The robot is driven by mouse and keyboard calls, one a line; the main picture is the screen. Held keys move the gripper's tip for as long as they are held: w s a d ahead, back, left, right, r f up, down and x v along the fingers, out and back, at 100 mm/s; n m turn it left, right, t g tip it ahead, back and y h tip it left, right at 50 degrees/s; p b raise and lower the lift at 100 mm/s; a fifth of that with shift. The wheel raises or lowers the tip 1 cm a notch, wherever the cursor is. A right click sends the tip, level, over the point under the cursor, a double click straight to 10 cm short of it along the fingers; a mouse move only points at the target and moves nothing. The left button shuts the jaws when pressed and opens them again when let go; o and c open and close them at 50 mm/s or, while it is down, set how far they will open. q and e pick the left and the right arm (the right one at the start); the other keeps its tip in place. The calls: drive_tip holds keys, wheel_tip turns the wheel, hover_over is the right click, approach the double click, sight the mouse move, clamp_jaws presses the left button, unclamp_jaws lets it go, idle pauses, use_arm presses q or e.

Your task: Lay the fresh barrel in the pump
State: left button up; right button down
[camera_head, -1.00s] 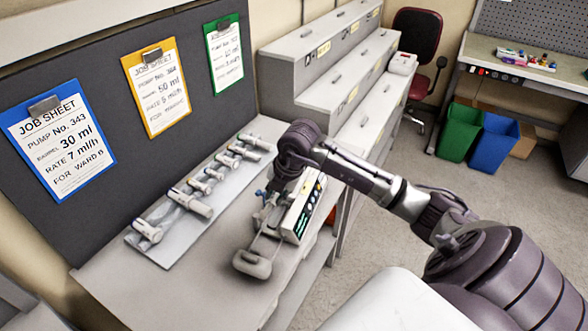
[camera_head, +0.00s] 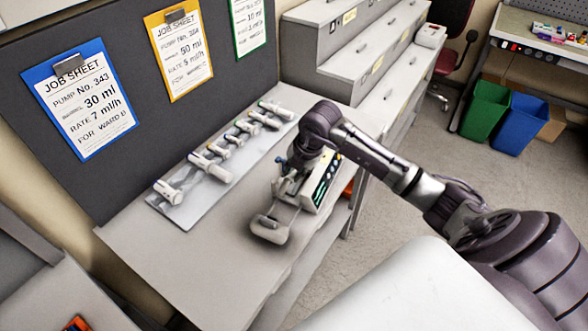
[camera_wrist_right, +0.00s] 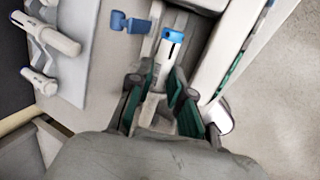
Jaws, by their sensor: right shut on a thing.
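The pump (camera_head: 325,184) stands on the bench, with a lit panel on its right side and a grey block (camera_head: 269,229) at its near end. My right gripper (camera_head: 299,163) is at the pump's left side. In the right wrist view my right gripper (camera_wrist_right: 157,92) is shut on the barrel (camera_wrist_right: 170,55), a pale tube with a blue end. The barrel lies lengthwise along the pump, over its channel; I cannot tell whether it touches. A blue clamp piece (camera_wrist_right: 132,23) sits left of the barrel's blue end. My left gripper is not in view.
A pale tray (camera_head: 196,208) with several other barrels lies left of the pump. Job sheets (camera_head: 86,104) hang on the dark board behind; the blue one reads pump 343, 30 ml. Bare bench (camera_head: 190,265) is free at the near left. Stepped grey cabinets stand behind.

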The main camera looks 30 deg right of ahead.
sight(291, 190)
drive_tip(key=shift+f+b, duration=1.25)
drive_tip(key=shift+f, duration=0.55)
drive_tip(key=shift+f+b, duration=0.6)
drive_tip(key=shift+f, duration=0.35)
